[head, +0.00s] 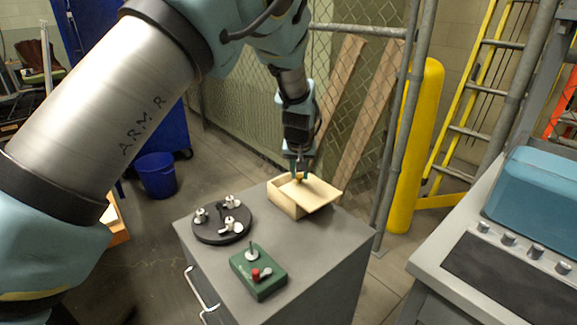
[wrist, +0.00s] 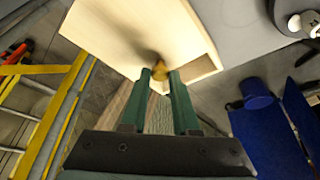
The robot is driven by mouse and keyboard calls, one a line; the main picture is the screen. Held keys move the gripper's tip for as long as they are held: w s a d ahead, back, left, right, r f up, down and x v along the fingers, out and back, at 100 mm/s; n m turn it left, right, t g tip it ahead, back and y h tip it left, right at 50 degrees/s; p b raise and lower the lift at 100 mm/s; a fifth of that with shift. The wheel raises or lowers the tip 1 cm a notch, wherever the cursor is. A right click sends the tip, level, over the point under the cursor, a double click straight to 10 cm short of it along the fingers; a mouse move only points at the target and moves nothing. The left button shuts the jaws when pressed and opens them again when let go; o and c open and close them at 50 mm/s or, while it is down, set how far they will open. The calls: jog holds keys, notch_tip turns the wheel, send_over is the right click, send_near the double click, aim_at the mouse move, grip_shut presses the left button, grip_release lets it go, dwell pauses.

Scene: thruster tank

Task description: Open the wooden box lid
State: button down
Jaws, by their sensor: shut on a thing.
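The pale wooden box (head: 284,202) stands at the back of a grey cabinet top. Its wooden lid (head: 322,191) sits askew, with its right part reaching past the box, and a strip of the box's opening shows at the left. Whether the lid still touches the rim is hard to tell. My gripper (head: 298,173) comes down from above and is shut on the lid's small brass knob (wrist: 160,71). In the wrist view the green fingers (wrist: 160,78) flank the knob, and the lid (wrist: 125,35) fills the upper middle beside the box's open corner (wrist: 203,66).
A black round plate (head: 222,222) with metal fittings and a green control box (head: 258,271) with a red knob share the grey cabinet top (head: 325,255). A metal post and yellow bollard (head: 415,150) stand close behind. Bare top lies at the front right.

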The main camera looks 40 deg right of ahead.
aim_at(314, 190)
jog(key=s, duration=0.6)
jog(key=shift+s+a, duration=0.1)
jog(key=shift+a, duration=0.05)
jog(key=c, duration=0.7)
grip_release()
jog(key=b+v, duration=0.2)
jog(key=v, duration=0.8)
jog(key=shift+a+r, duration=0.25)
jog(key=shift+r, duration=0.1)
